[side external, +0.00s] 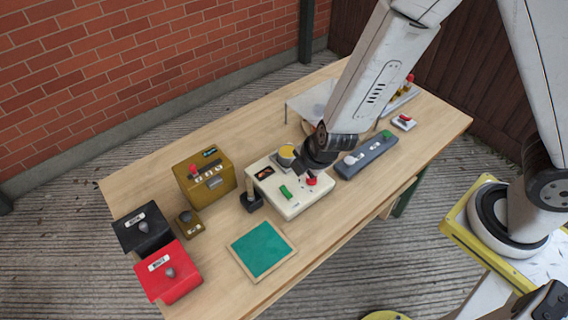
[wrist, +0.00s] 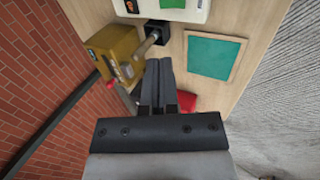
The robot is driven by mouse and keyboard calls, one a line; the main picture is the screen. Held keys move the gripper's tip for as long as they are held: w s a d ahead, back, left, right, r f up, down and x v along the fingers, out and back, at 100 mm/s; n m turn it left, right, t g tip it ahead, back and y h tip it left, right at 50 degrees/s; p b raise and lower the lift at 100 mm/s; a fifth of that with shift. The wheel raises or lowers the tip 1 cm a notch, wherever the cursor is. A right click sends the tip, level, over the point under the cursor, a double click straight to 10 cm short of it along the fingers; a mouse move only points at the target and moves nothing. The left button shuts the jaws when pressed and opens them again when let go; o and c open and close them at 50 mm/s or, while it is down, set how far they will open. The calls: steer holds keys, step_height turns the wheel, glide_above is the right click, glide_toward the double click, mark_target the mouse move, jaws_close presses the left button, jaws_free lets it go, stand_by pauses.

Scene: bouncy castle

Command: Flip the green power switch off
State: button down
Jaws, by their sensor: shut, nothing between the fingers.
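A green switch (side external: 285,192) sits on top of a cream control box (side external: 292,206) in the middle of the table. In the wrist view the green switch (wrist: 172,3) is cut by the top edge, on the cream box (wrist: 190,14). My gripper (side external: 297,170) is over the back part of the box, a little behind the green switch and apart from it. In the wrist view my gripper (wrist: 160,62) has its two dark fingers together, with nothing between them. Whether the switch is tilted on or off is too small to tell.
The box also carries a red knob (side external: 312,180) and a yellow button (side external: 286,152). A black lever unit (side external: 252,201) and a mustard box (side external: 207,177) stand to the left. A grey panel (side external: 366,157) lies to the right. A green mat (side external: 262,249) lies in front.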

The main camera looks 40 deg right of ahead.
mark_target(284, 189)
steer(key=shift+f, duration=0.1)
steer(key=shift+x, duration=6.85)
steer(key=shift+w+f, duration=0.15)
steer(key=shift+w, duration=0.05)
steer(key=shift+w+f, duration=0.15)
steer(key=shift+s, duration=0.85)
